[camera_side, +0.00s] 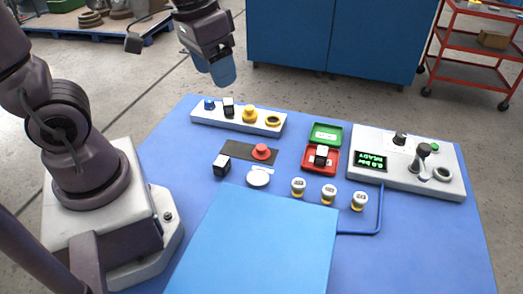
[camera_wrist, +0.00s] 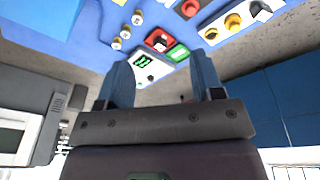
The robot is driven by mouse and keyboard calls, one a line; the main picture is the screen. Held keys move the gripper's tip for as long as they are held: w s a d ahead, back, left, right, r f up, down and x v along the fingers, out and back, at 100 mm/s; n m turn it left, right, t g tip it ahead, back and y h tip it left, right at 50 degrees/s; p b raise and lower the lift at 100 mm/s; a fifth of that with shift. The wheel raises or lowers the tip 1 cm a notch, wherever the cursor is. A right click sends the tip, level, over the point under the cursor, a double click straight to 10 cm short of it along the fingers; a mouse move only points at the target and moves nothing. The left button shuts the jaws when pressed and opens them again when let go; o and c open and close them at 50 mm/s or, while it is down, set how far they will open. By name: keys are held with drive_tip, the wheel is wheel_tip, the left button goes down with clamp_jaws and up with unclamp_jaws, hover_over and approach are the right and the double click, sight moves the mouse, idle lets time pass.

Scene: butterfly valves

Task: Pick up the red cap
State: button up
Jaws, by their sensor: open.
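The red cap (camera_side: 262,152) is a small round red knob on a dark mat (camera_side: 235,149) near the middle of the blue table. My gripper (camera_side: 222,73) is up high behind the table's back left part, well apart from the cap. In the wrist view, my gripper (camera_wrist: 161,75) has its two blue fingers spread with nothing held between them.
A white strip (camera_side: 215,119) with several valve parts lies behind the mat. Right are a red tray (camera_side: 310,168), a green tray (camera_side: 328,127) and a control box (camera_side: 450,185). A white disc (camera_side: 258,178) and a black-and-white block (camera_side: 222,165) lie in front. A blue panel (camera_side: 255,245) fills the foreground.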

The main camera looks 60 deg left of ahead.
sight(261, 146)
drive_tip(key=w+a+f+n+g, duration=0.1)
drive_tip(key=w+a+f+n, duration=0.35)
drive_tip(key=w+f, duration=0.3)
drive_tip(key=w+a+f+n+g, duration=0.1)
drive_tip(key=w+a+f+n, duration=0.2)
drive_tip(key=w+f+n, duration=0.45)
drive_tip(key=shift+m, duration=0.7)
drive_tip(key=f, duration=0.4)
drive_tip(key=s+f, duration=0.1)
drive_tip(key=f, duration=0.4)
drive_tip(key=s+f, duration=0.1)
drive_tip(key=f, duration=0.4)
drive_tip(key=shift+a, duration=0.2)
drive_tip(key=c, duration=1)
